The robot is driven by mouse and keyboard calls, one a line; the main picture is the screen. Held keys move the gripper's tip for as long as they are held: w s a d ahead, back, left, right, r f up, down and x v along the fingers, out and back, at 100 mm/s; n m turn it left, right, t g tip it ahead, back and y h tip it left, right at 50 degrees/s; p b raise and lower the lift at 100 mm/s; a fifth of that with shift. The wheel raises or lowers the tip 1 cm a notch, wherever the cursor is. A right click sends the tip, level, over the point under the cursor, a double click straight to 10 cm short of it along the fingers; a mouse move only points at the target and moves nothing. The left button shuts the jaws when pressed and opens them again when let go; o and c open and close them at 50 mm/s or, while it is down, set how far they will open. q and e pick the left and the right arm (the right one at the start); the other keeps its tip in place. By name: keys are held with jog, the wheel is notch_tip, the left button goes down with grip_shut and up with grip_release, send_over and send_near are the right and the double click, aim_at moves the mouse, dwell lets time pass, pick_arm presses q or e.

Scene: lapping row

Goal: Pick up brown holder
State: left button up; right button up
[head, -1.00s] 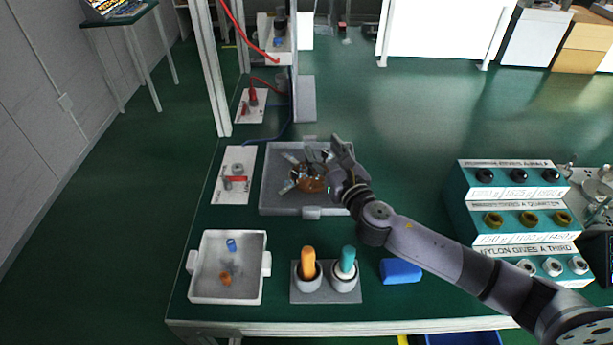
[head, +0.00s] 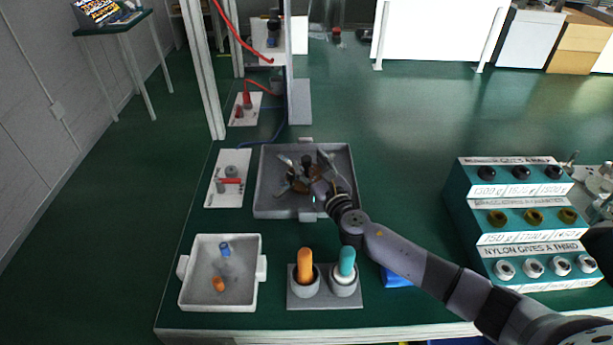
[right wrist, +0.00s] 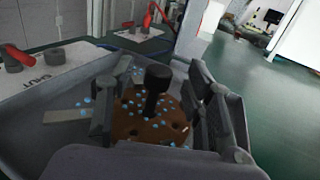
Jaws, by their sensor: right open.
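The brown holder (head: 298,187) sits in a grey tray (head: 262,188) and is partly covered by my right gripper in the head view. In the right wrist view the holder (right wrist: 150,124) is a round brown disc with several holes, bluish specks and an upright black knob (right wrist: 157,88). My right gripper (head: 308,174) is open over the tray. In the right wrist view its fingers (right wrist: 162,102) stand on either side of the knob, with gaps between. My left gripper is not in view.
A pale tray (head: 188,285) with a blue and an orange piece stands front left. Beside it, a grey stand (head: 321,302) holds orange-handled and teal-handled tools in cups. A blue block (head: 397,276) lies partly behind my arm. A labelled stepped rack (head: 470,215) stands at right.

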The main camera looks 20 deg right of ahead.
jog(key=w, duration=0.2)
jog(key=shift+w+a, duration=0.2)
jog(key=shift+w, duration=0.15)
jog(key=shift+c, duration=0.5)
grip_shut()
